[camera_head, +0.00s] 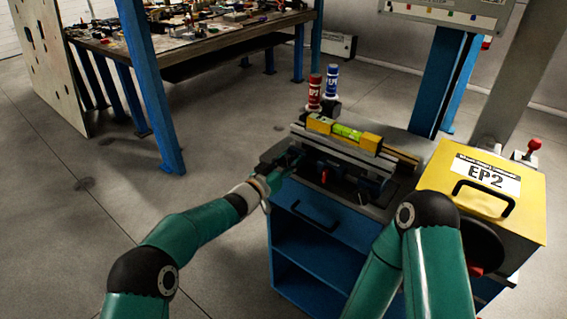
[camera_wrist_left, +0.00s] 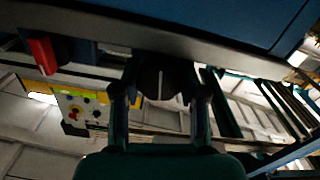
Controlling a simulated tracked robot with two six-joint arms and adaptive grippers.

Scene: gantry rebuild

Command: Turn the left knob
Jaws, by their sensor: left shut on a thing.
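The left knob (camera_wrist_left: 163,78) is a round black knob with a pale line across its face, seen in the left wrist view below the edge of the bench top. My left gripper (camera_wrist_left: 161,97) has one finger on each side of the knob and is shut on it. In the head view my left gripper (camera_head: 280,174) is at the left front corner of the blue workbench (camera_head: 318,237). The knob is hidden there behind the gripper. My right arm comes in at the lower right, and its gripper is not in view.
A yellow spirit level (camera_head: 344,134) lies on rails on the bench. A red lever (camera_head: 323,177) shows in front. Red (camera_head: 314,93) and blue (camera_head: 331,82) bottles stand behind. A yellow EP2 box (camera_head: 484,180) is at the right. Open floor lies left.

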